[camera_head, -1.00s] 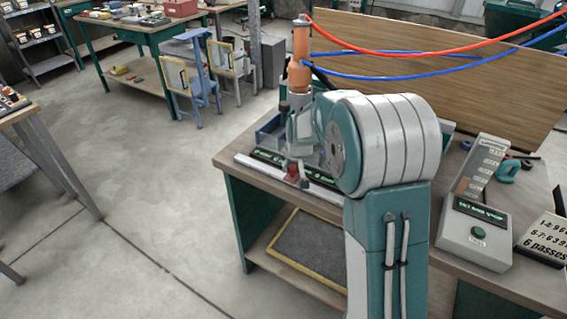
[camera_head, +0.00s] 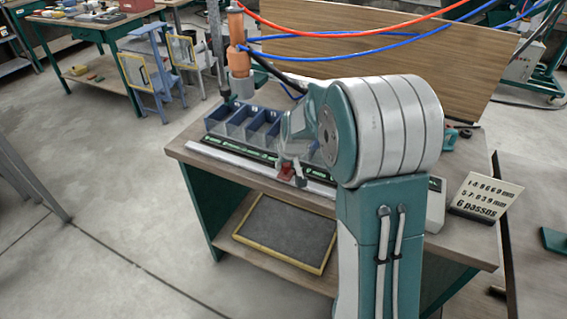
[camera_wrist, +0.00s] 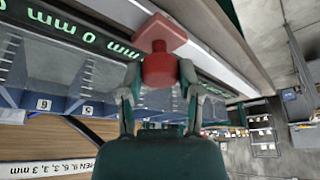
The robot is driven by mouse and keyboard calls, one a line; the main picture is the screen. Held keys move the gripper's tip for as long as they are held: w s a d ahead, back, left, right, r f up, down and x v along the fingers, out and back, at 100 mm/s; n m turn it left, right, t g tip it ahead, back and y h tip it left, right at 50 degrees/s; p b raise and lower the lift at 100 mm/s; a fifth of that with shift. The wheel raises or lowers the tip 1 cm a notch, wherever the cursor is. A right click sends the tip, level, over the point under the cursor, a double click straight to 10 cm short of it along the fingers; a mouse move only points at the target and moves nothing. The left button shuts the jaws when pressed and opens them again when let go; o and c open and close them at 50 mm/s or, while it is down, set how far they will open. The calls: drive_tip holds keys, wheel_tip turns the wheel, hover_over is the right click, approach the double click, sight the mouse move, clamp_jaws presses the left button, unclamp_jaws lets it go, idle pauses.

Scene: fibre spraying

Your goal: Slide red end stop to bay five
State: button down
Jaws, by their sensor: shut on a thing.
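The red end stop (camera_head: 287,172) sits at the front rail (camera_head: 225,157) of the bench, near the right part of the bay row. My gripper (camera_head: 292,166) is at it, partly hidden by my own arm. In the wrist view, my gripper (camera_wrist: 158,78) has a finger on each side of the end stop's round red knob (camera_wrist: 160,68) and is shut on it. The blue bays (camera_head: 238,128) stand behind the rail; my arm hides the right ones.
A dark strip with green lettering (camera_wrist: 75,35) runs along the rail. An orange spray unit (camera_head: 238,50) with red and blue hoses hangs over the bays' left end. A sign card (camera_head: 484,195) stands at the bench's right. The floor left of the bench is clear.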

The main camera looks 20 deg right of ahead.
drive_tip(key=shift+s+f, duration=0.1)
drive_tip(key=shift+f, duration=0.05)
drive_tip(key=shift+c, duration=1.5)
unclamp_jaws()
drive_tip(key=shift+r, duration=0.25)
drive_tip(key=v, duration=1.1)
drive_tip(key=shift+r, duration=0.2)
drive_tip(key=shift+s, duration=0.1)
